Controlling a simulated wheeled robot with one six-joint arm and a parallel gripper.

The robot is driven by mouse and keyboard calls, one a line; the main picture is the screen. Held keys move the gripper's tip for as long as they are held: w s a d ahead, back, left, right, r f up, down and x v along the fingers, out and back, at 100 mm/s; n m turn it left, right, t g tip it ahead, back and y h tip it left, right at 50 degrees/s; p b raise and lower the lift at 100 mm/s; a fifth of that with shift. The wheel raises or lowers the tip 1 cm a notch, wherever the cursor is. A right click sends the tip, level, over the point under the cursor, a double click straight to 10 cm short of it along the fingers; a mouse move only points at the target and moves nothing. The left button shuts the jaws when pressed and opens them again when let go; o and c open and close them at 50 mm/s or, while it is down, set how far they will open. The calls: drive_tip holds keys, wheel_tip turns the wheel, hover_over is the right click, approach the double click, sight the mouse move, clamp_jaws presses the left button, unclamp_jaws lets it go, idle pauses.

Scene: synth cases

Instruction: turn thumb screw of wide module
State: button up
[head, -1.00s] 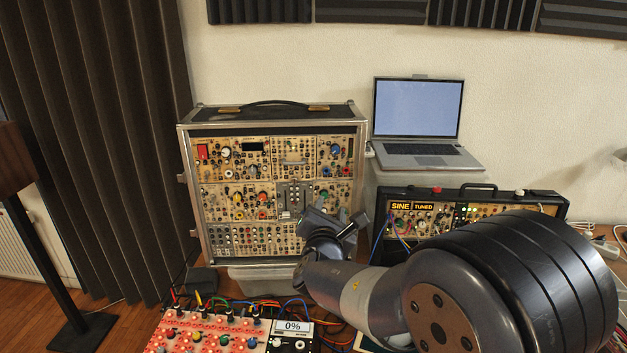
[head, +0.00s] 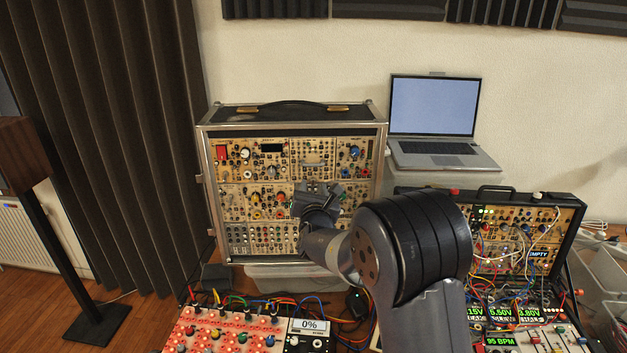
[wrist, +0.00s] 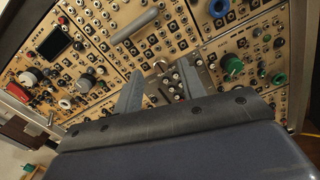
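The modular synth case (head: 206,190) stands upright against the wall, filled with cream module panels. My gripper (head: 318,188) is in front of its middle row. In the wrist view my gripper (wrist: 160,78) is open, with its two fingers apart and nothing clearly held. A grey panel (wrist: 171,88) with small knobs shows between and behind the fingertips. A panel with a bar handle (wrist: 135,26) is above the fingers in that view; its handle (head: 312,163) also shows in the head view. I cannot tell which panel is the wide module, nor make out its thumb screw. Contact with the panel cannot be told.
A laptop (head: 434,110) stands at the right on a pale box. A smaller black synth case (head: 575,215) with cables is at the front right. A red-lit unit (head: 225,330) and loose cables lie at the front. A speaker stand (head: 60,240) is at the left.

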sight(313, 181)
drive_tip(key=shift+w+a+p, duration=0.1)
drive_tip(key=shift+w+p, duration=0.2)
drive_tip(key=shift+w, duration=0.8)
clamp_jaws()
